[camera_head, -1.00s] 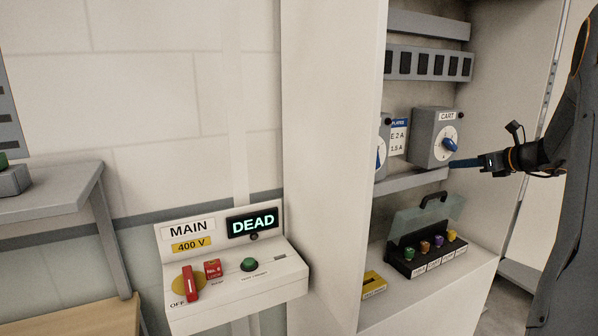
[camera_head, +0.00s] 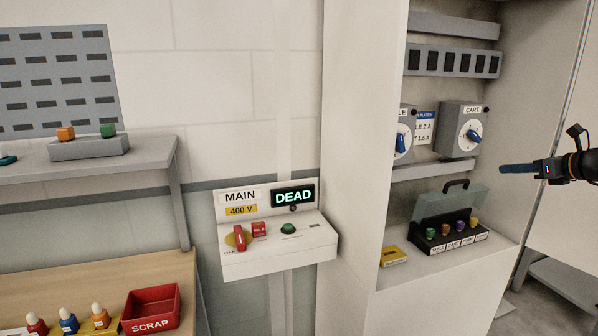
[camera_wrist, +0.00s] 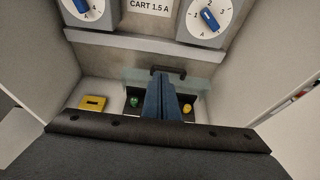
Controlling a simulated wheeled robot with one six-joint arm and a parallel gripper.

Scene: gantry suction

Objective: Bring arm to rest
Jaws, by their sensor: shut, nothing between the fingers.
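My gripper (camera_head: 517,169) reaches in from the right edge of the head view, in front of the open cabinet (camera_head: 363,150). Its blue fingers are together with nothing between them. In the wrist view the shut fingers (camera_wrist: 161,98) point into the cabinet and cover the middle of the fuse case (camera_wrist: 131,102). The gripper appears apart from the CART dial box (camera_head: 462,128) and the fuse case (camera_head: 478,206).
The case holds several coloured knobs under a raised clear lid. A yellow block (camera_head: 392,256) lies beside it. The MAIN panel (camera_head: 280,262) reads DEAD. A shelf (camera_head: 100,160) and a bench with a red SCRAP bin (camera_head: 151,309) stand left.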

